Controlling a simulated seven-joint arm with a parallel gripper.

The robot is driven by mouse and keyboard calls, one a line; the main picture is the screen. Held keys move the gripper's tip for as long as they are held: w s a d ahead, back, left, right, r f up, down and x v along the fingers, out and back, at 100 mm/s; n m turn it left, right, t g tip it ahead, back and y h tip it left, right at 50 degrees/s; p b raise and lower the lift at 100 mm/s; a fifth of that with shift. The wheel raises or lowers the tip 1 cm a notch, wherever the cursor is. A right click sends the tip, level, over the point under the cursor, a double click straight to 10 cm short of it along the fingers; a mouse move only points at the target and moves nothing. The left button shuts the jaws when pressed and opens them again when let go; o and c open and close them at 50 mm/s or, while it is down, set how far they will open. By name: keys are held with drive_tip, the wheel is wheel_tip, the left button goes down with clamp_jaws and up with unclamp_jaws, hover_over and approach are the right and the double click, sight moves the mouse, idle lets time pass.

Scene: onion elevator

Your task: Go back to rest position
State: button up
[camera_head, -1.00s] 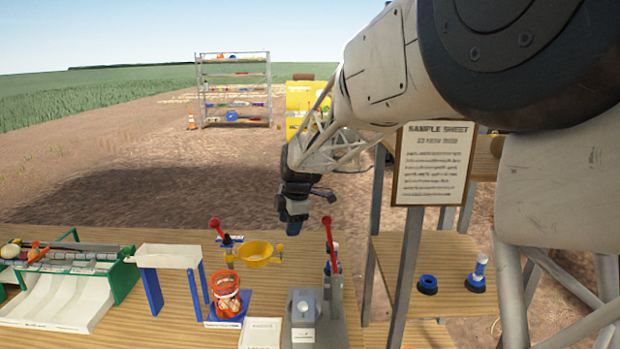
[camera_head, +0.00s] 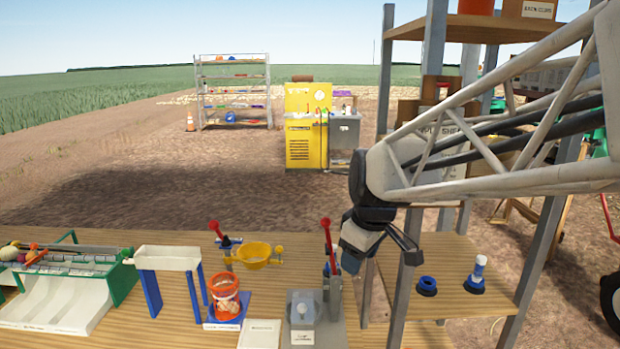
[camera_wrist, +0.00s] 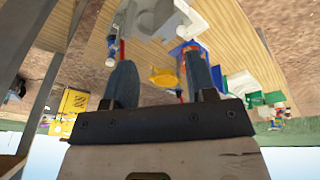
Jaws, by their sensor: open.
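My gripper (camera_head: 362,238) hangs at the end of my arm in the head view, above the right part of the wooden table and left of the metal shelf frame. In the wrist view my gripper (camera_wrist: 160,85) shows its two blue-grey fingers spread apart with nothing between them. The yellow bowl (camera_wrist: 163,77) shows beyond the fingers there, out of their grasp. In the head view that yellow bowl (camera_head: 255,254) sits on its stand, well left of my gripper.
The table holds an orange bucket (camera_head: 225,298), a white chute (camera_head: 168,257), a red-handled grey press (camera_head: 332,285) and a green sorter (camera_head: 70,285). A shelf unit (camera_head: 450,275) with a blue ring stands close right of my gripper. Open dirt lies behind the table.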

drive_tip(key=s+d+f+m, duration=0.1)
drive_tip(key=s+d+m, duration=0.2)
drive_tip(key=s, duration=0.4)
drive_tip(key=s+d+f+m+h, duration=0.1)
drive_tip(key=s+d+f+m, duration=0.1)
drive_tip(key=s, duration=0.5)
drive_tip(key=s+d+f+m, duration=0.1)
drive_tip(key=s+d+m, duration=0.3)
drive_tip(key=s, duration=0.3)
drive_tip(key=shift+f+m+h, duration=0.3)
drive_tip(key=shift+m, duration=0.3)
drive_tip(key=shift+s, duration=0.1)
